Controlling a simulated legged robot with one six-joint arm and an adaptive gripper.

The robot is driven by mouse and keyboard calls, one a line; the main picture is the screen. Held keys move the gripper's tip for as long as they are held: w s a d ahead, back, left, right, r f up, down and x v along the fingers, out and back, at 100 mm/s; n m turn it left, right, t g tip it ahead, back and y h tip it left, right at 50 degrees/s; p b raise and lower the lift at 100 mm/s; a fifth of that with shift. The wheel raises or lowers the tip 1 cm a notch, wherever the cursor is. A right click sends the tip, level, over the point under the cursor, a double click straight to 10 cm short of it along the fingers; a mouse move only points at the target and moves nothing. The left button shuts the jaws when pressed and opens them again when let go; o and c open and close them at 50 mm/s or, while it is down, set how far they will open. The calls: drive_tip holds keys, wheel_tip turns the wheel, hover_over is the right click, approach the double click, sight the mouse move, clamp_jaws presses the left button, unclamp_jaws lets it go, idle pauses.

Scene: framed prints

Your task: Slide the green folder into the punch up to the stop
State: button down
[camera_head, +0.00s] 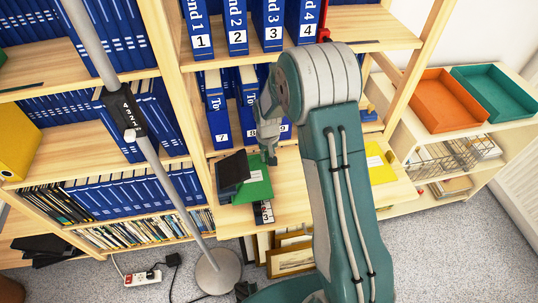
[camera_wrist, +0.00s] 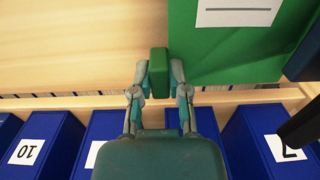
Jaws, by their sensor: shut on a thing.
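The green folder (camera_head: 258,184) lies on the wooden shelf board, with a white label (camera_wrist: 237,12) on it in the wrist view. A dark punch (camera_head: 233,171) stands at the folder's left in the head view, touching or overlapping its edge. In the wrist view a dark body (camera_wrist: 304,58), likely the punch, is at the folder's right edge. My gripper (camera_head: 270,156) is at the folder's back side. In the wrist view my gripper (camera_wrist: 158,78) is shut on a green block at the folder's left edge. How deep the folder sits in the punch is hidden.
Blue numbered binders (camera_head: 215,108) stand close behind my gripper. A lamp pole (camera_head: 170,185) rises at the left. A yellow folder (camera_head: 380,163) lies right of my arm. Orange (camera_head: 447,100) and teal (camera_head: 496,92) trays are farther right. Bare board lies left of the block in the wrist view.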

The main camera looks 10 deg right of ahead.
drive_tip(key=shift+a, duration=0.3)
drive_tip(key=c, duration=0.5)
unclamp_jaws()
drive_tip(key=shift+c, duration=0.2)
drive_tip(key=shift+r, duration=3.5)
drive_tip(key=shift+r, duration=0.1)
drive_tip(key=s+d+r+t, duration=0.2)
drive_tip(key=s+r, duration=0.7)
drive_tip(key=r, duration=0.2)
drive_tip(key=s+d+r+t, duration=0.2)
drive_tip(key=s+r, duration=0.7)
drive_tip(key=r, duration=0.2)
drive_tip(key=s+r+t, duration=0.1)
drive_tip(key=s, duration=0.8)
drive_tip(key=shift+s+d+t, duration=0.2)
drive_tip(key=shift+s+t, duration=0.05)
drive_tip(key=shift+t, duration=0.05)
